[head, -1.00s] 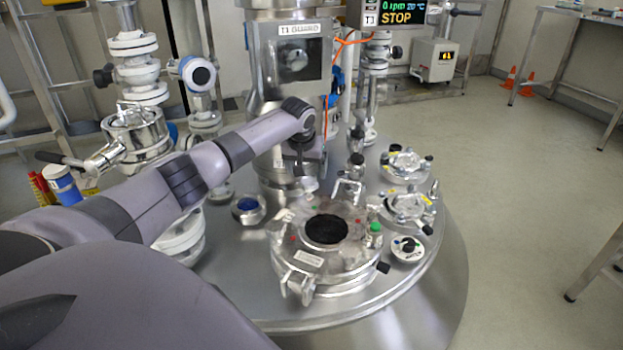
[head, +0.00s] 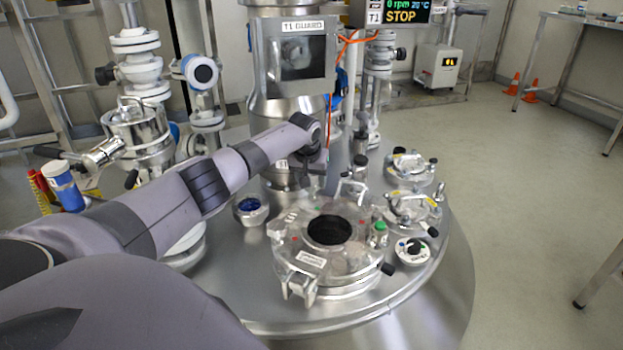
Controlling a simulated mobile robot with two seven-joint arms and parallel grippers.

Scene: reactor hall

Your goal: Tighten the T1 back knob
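The T1 reactor's round steel manway lid (head: 290,240) has a dark round opening (head: 329,231) in its middle. A green knob (head: 378,228) stands at its right side and a black knob (head: 388,269) at its right front. My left arm reaches in from the left. My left gripper (head: 309,184) points down at the back left of the lid, in front of the guard column. Its fingers are small and dark, so I cannot tell whether they are open or shut. No back knob shows clearly beside the gripper. My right gripper is not in view.
The column with the T1 guard box (head: 296,57) stands behind my gripper. A blue sight glass (head: 250,210) lies left of the lid. Two smaller clamped ports (head: 410,170) (head: 411,208) and a round white fitting (head: 412,250) are at the right.

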